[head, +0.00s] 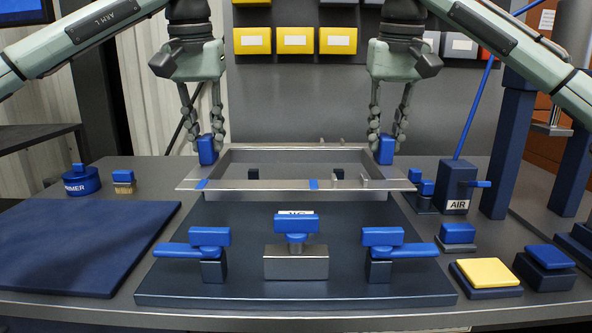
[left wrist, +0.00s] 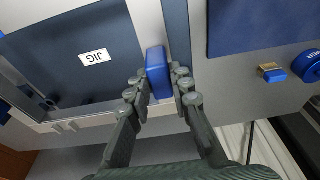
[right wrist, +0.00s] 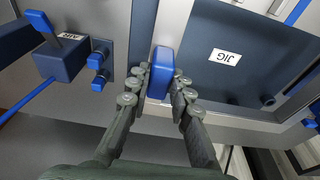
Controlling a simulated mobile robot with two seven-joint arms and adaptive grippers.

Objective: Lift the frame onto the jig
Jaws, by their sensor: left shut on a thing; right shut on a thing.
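The frame (head: 262,185) is a grey metal rectangle with blue marks on its front bar and a blue grip block at each side. It is level over the rear part of the dark blue jig (head: 330,211); its exact height is unclear. My left gripper (head: 206,140) is shut on the left blue block (left wrist: 158,72). My right gripper (head: 387,140) is shut on the right blue block (right wrist: 161,75). The JIG label shows through the frame in the left wrist view (left wrist: 94,57). Three blue-handled clamps, left (head: 210,237), middle (head: 296,262) and right (head: 383,237), stand at the jig's front.
A blue mat (head: 80,245) lies at the left, with a primer tin (head: 82,183) and a small brush-like item (head: 123,182) behind it. At the right stand an AIR box (head: 455,190), a yellow-topped pad (head: 488,273) and a blue-topped block (head: 547,260). Yellow bins (head: 295,40) hang behind.

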